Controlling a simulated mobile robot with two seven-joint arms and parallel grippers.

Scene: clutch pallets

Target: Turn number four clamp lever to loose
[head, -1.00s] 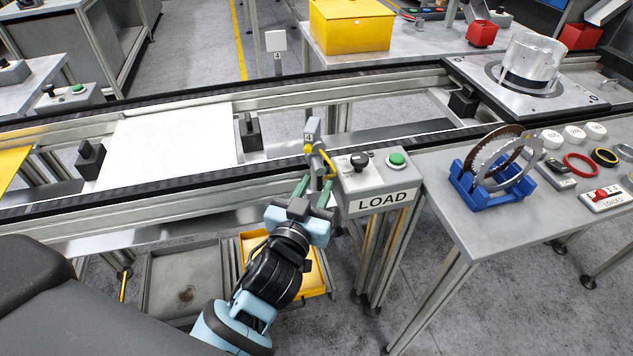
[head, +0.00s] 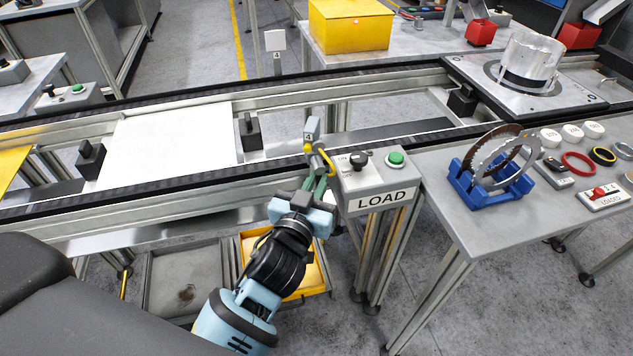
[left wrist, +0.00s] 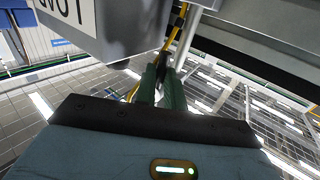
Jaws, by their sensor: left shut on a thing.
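The number four clamp lever (head: 326,157) is a yellow bent handle below a small grey plate marked 4 (head: 309,133), at the near rail of the conveyor. My left gripper (head: 323,184) is at the lever's lower end, with its green fingers close together and shut on it. In the left wrist view the green fingers (left wrist: 163,85) meet at a dark part of the lever, and a yellow bar (left wrist: 177,33) runs up from there. The fingers hide part of the grip. My right gripper is not in view.
The grey LOAD box (head: 378,180), with a black knob and green button, stands just right of the lever. A blue rack (head: 490,185) holding rings sits on the right table. A yellow tray (head: 310,275) lies below my left arm. A white plate (head: 170,140) lies on the conveyor.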

